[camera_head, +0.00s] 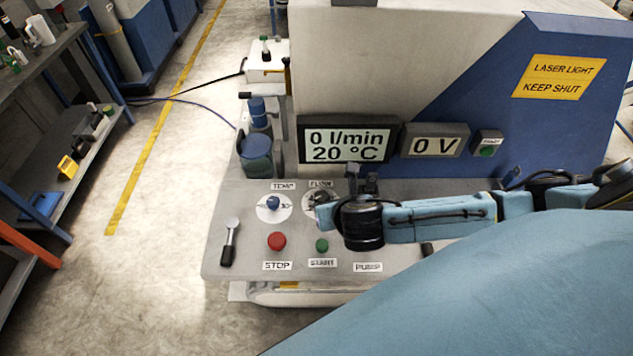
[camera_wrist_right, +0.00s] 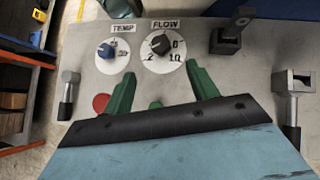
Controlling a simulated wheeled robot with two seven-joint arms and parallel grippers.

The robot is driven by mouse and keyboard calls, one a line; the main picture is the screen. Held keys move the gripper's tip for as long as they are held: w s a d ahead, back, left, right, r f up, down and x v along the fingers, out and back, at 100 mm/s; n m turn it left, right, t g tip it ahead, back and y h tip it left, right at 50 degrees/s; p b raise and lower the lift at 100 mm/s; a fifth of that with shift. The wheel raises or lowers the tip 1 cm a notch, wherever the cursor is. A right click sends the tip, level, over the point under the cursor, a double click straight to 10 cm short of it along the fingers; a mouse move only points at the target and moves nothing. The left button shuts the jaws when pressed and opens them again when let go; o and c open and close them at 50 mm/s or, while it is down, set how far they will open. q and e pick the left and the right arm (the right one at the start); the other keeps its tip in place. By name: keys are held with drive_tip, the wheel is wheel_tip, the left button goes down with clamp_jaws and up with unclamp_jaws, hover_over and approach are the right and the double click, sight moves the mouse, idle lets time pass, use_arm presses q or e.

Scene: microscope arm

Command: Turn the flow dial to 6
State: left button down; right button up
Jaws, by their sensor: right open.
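The flow dial (camera_wrist_right: 161,44) is a black knob on a round white scale under the FLOW label. In the wrist view its knob points to the upper right. In the head view the dial (camera_head: 318,197) is partly hidden by my right gripper (camera_head: 325,215). The wrist view shows the green fingers of my right gripper (camera_wrist_right: 160,90) spread wide and empty, short of the dial and on either side of it. The display (camera_head: 347,145) reads 0 l/min and 20 °C. My left gripper is not in view.
The blue temp dial (camera_head: 273,204) sits left of the flow dial. A red STOP button (camera_head: 277,241) and a green START button (camera_head: 321,245) lie in front. A lever (camera_head: 229,242) stands at the panel's left. A 0 V display (camera_head: 435,146) is on the right.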

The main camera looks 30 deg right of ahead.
sight(321, 196)
drive_tip(key=x, duration=1)
drive_tip(key=shift+w+d+f, duration=0.1)
drive_tip(key=shift+w+f, duration=0.15)
drive_tip(key=shift+f, duration=0.05)
drive_tip(key=shift+x, duration=1.05)
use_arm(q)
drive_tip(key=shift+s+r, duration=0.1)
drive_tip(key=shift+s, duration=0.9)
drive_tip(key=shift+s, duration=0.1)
use_arm(e)
drive_tip(key=shift+c, duration=0.5)
drive_tip(key=c, duration=0.9)
